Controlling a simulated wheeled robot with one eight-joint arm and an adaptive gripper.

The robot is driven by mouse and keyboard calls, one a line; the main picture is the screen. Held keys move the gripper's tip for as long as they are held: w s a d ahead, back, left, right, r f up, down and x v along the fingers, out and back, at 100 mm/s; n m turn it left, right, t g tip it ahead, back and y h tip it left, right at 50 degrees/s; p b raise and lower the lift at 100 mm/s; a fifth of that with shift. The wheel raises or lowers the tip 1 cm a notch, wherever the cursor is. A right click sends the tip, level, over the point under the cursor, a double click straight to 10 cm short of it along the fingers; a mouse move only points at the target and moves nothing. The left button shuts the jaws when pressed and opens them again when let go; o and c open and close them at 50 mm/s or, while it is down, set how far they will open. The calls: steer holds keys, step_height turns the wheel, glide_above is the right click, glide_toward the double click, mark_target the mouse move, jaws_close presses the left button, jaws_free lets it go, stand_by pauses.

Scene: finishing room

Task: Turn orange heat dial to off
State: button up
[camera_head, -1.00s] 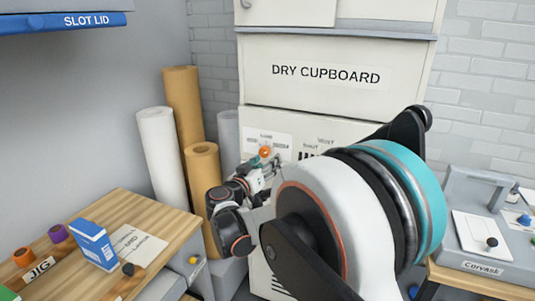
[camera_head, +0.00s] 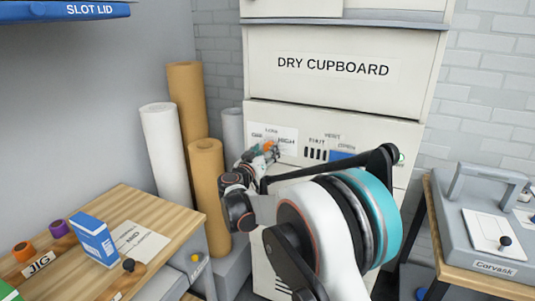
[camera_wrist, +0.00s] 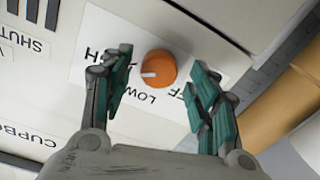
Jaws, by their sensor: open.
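The orange heat dial (camera_wrist: 158,69) sits on a white label on the cupboard front. Its white pointer line points left in the wrist view, toward the HIGH side. My gripper (camera_wrist: 158,65) is open, with one teal-padded finger on each side of the dial. A gap shows between each finger and the dial, so I see no contact. In the head view the dial (camera_head: 269,146) is partly hidden by my gripper (camera_head: 259,154).
The dry cupboard (camera_head: 330,90) has vent slots (camera_head: 315,155) and a blue piece right of the dial. Paper rolls (camera_head: 207,185) stand close on the left. A workbench (camera_head: 165,235) with a blue box (camera_head: 93,240) is front left; a grey press (camera_head: 480,215) stands right.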

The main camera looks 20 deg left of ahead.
steer(key=shift+w+d, duration=0.1)
steer(key=shift+w, duration=0.8)
steer(key=c, duration=1.1)
steer(key=shift+o, duration=0.2)
